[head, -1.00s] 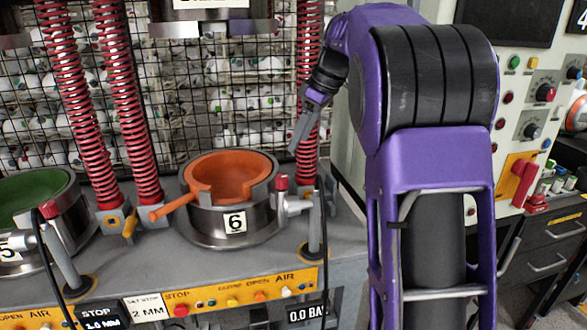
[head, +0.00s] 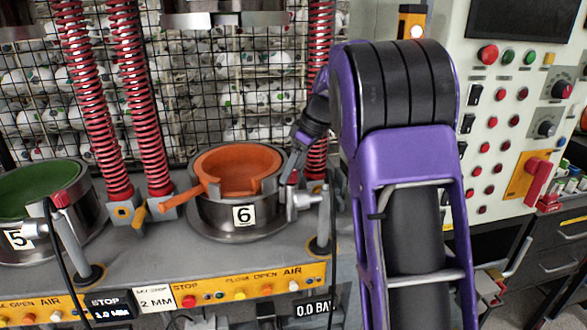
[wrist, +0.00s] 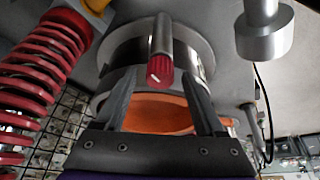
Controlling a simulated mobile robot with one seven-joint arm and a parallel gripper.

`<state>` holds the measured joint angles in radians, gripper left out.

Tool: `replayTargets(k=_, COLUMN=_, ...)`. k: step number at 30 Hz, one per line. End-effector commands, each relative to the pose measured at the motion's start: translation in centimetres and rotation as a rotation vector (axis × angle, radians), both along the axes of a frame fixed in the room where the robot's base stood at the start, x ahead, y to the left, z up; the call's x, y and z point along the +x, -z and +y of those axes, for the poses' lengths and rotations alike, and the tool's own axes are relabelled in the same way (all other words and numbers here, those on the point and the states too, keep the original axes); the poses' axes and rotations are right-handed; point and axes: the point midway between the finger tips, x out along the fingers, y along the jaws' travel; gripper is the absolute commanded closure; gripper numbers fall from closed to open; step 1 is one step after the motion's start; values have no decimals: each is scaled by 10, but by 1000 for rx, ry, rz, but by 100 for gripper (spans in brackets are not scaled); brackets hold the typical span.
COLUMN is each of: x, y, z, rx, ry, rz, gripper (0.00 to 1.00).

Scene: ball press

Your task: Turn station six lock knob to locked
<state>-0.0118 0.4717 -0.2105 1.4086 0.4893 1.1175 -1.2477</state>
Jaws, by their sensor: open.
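Station six is a steel cup (head: 212,219) with an orange liner (head: 237,183) and a "6" label. A red-ended knob (wrist: 160,71) with a white mark fills the gap between my fingertips in the wrist view; in the head view it is mostly hidden behind my fingers at the cup's right rim. My gripper (head: 291,172), also in the wrist view (wrist: 160,80), is open with one finger on each side of the knob. I cannot tell whether the fingers touch it. The orange liner shows beyond and between the fingers.
An orange handle (head: 182,198) sticks out left of the cup. A metal fitting (head: 302,200) and post stand at its right. Red springs (head: 132,95) rise behind. Station five (head: 52,228) is at the left. A control panel (head: 510,110) stands right of my arm.

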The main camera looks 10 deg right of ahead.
Motion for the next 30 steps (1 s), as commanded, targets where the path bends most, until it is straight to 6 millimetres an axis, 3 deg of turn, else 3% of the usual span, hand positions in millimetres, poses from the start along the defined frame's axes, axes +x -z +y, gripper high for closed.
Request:
replayTargets(k=4, x=0, y=0, z=0, rx=0, ry=0, rz=0, gripper=29)
replayTargets(k=16, x=0, y=-1, z=0, rx=0, ry=0, rz=0, gripper=100)
replayTargets(k=30, x=-1, y=0, z=0, rx=-1, ry=86, rz=-1, gripper=100)
